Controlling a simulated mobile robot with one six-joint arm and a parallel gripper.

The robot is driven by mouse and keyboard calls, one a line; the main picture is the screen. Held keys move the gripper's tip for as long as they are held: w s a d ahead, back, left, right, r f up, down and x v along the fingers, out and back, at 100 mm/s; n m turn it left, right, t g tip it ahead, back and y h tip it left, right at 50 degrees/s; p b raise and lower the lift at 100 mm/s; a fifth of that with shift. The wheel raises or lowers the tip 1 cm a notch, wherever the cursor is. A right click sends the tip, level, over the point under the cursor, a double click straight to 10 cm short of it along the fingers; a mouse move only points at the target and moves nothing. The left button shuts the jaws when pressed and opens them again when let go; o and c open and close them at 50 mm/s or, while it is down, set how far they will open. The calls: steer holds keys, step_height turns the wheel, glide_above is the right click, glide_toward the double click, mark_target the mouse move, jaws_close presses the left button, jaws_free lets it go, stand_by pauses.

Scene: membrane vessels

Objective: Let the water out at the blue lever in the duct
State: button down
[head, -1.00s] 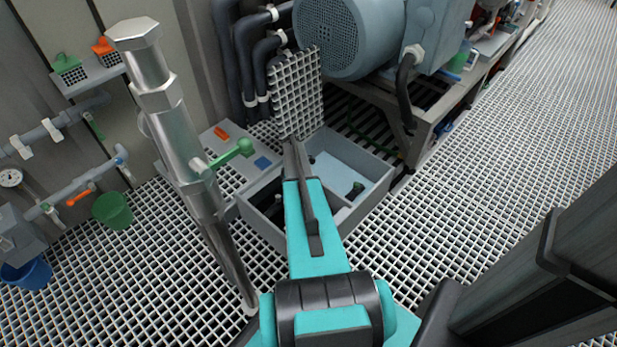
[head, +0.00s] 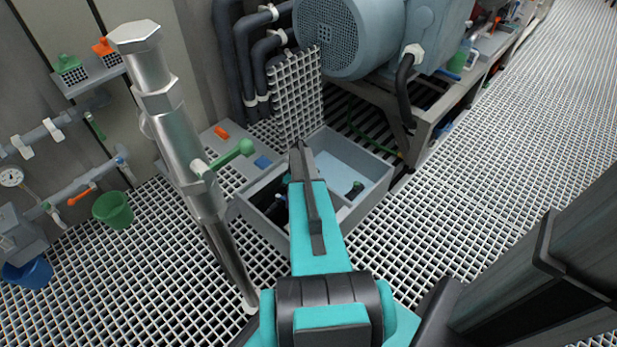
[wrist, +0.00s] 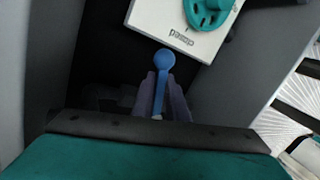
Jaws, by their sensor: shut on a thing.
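The blue lever (wrist: 165,64) shows in the wrist view as a round blue knob on a stem. My gripper (wrist: 164,88) is shut on the lever, with a finger on each side of the stem below the knob. In the head view my gripper (head: 299,150) reaches into the open grey duct (head: 262,222) in the grating floor, and my arm covers part of it.
A white plate (wrist: 188,38) with partly readable lettering and a teal handwheel (wrist: 207,9) sits just beyond the knob. A grating panel (head: 296,95) stands behind the duct. A steel post with a green lever (head: 235,152) stands to the left. A pump (head: 350,35) is behind right.

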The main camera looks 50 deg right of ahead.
steer(key=shift+a, duration=0.1)
steer(key=shift+a+m+t, duration=0.4)
steer(key=shift+a+m, duration=0.2)
steer(key=shift+m, duration=0.4)
steer(key=shift+a+m+t, duration=0.4)
steer(key=shift+a+m, duration=0.15)
steer(key=shift+m, duration=0.45)
steer(key=c, duration=1.7)
jaws_free()
steer(key=shift+c, duration=0.2)
steer(key=shift+d, duration=0.15)
steer(key=w+p+v, duration=0.1)
steer(key=p+v, duration=0.1)
steer(key=v, duration=1.1)
steer(key=shift+s+r, duration=0.4)
steer(key=shift+s, duration=0.1)
